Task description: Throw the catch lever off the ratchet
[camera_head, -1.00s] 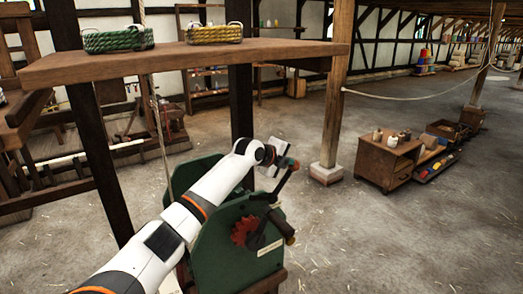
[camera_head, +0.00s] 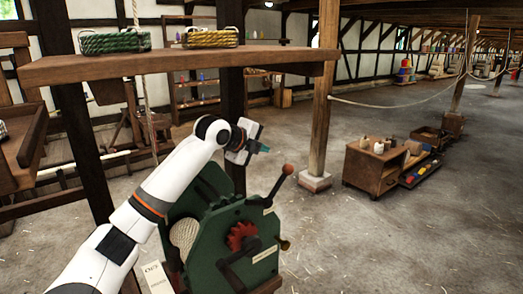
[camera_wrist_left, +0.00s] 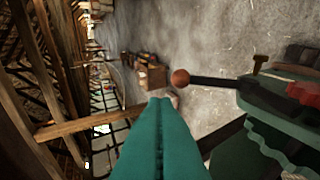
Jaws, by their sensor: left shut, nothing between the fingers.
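A green winch (camera_head: 207,255) stands in front of me with a red toothed ratchet wheel (camera_head: 241,236) on its face. A dark lever with a red knob (camera_head: 287,169) slants up and right from the winch's top edge. In the left wrist view the knob (camera_wrist_left: 180,78) is right of the fingers, and the ratchet (camera_wrist_left: 303,93) is partly visible at the right edge. My left gripper (camera_head: 264,149) is shut and empty, up and left of the knob and apart from it. Its teal fingers (camera_wrist_left: 158,108) meet in the wrist view. My right gripper is not in view.
A wooden shelf (camera_head: 180,62) with green (camera_head: 115,42) and yellow (camera_head: 210,38) rope coils spans above my left arm. A wooden post (camera_head: 324,95) stands behind the winch. A low cabinet (camera_head: 372,168) is at the right. The floor right of the winch is clear.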

